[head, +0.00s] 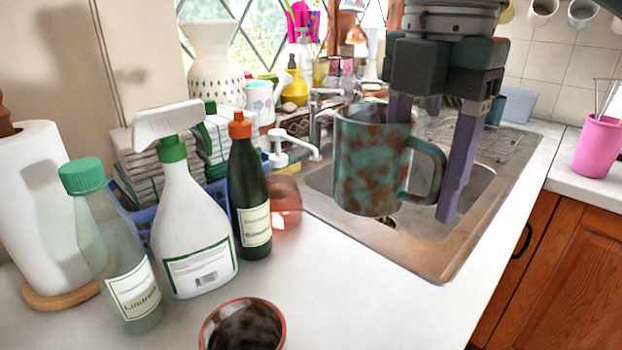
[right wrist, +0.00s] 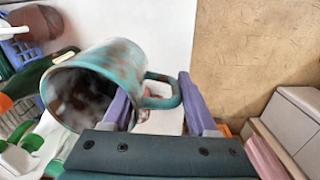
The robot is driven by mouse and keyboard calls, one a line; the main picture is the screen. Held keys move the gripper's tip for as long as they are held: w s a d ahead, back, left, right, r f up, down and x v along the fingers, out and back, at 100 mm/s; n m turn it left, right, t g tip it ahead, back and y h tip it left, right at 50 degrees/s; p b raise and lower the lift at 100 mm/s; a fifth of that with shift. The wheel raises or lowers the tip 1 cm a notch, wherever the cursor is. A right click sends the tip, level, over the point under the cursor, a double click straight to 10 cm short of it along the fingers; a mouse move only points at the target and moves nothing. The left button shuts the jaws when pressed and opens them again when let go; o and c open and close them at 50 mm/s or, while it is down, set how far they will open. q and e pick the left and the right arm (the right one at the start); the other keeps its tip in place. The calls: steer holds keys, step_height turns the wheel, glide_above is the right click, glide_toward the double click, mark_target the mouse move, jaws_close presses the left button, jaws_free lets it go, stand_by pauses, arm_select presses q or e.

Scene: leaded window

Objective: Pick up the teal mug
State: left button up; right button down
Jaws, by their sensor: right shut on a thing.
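The teal mug (head: 368,165) with rusty brown patches is upright in the head view, in the air in front of the sink. My right gripper (head: 424,160) comes down from above with purple fingers, one at the mug's rim and one outside the handle. It is shut on the mug at its handle side. The right wrist view shows the mug (right wrist: 95,85) tilted in the picture, its handle between the gripper's fingers (right wrist: 158,103). The inner fingertip is partly hidden by the mug. My left gripper is not in view.
A steel sink (head: 455,235) lies behind and below the mug. A dark green bottle (head: 248,190), a white spray bottle (head: 190,230) and a clear bottle (head: 110,245) stand left. A brown cup (head: 242,325) stands at the front. The white counter (head: 345,285) is clear right of it.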

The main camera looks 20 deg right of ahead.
steer(key=shift+r, duration=1.4)
steer(key=shift+r, duration=0.1)
stand_by(1.9)
